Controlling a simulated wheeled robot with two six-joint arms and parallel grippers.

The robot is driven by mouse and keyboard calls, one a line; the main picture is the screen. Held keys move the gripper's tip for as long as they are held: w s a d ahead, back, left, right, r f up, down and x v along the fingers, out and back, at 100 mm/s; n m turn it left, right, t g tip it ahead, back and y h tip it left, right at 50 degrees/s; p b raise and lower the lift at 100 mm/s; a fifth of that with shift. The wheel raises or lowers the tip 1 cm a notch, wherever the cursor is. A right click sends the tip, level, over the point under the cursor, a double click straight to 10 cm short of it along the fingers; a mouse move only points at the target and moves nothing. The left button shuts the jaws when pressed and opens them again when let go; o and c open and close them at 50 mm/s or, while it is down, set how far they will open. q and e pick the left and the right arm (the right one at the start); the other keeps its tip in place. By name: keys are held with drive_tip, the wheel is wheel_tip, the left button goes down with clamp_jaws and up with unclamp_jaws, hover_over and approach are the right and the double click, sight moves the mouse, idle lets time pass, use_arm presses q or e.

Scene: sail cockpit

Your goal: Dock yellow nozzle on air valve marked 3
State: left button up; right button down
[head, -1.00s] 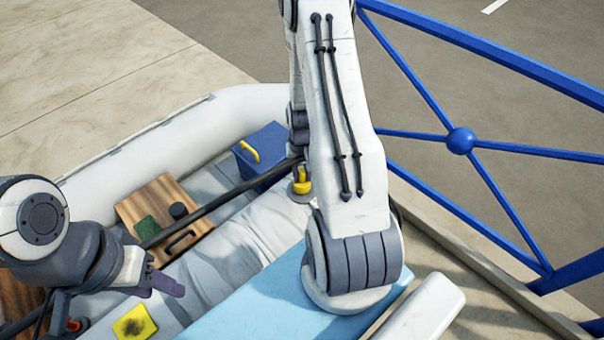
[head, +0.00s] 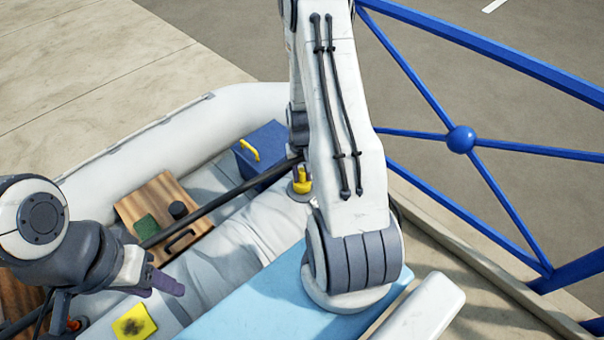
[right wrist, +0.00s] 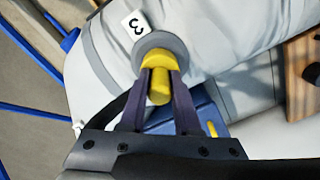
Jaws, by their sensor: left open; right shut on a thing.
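The yellow nozzle (right wrist: 159,75) is between the purple fingers of my right gripper (right wrist: 161,78), which is shut on it. Its far end is at the grey round air valve (right wrist: 172,45) on the boat's pale tube. I cannot tell whether it is fully seated. A white tag marked 3 (right wrist: 136,24) lies beside the valve. In the head view the nozzle (head: 302,181) shows over the valve's disc, just left of my right arm, which hides most of that gripper. My left gripper (head: 166,286) is open and empty at the lower left, apart from the valve.
A blue box (head: 262,150) with a yellow handle stands in the boat near the valve. A blue railing (head: 461,139) stands at right.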

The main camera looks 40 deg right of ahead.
drive_tip(key=shift+f, duration=0.2)
drive_tip(key=c, duration=0.9)
unclamp_jaws()
wheel_tip(320, 180, up, 11)
drive_tip(key=p, duration=0.9)
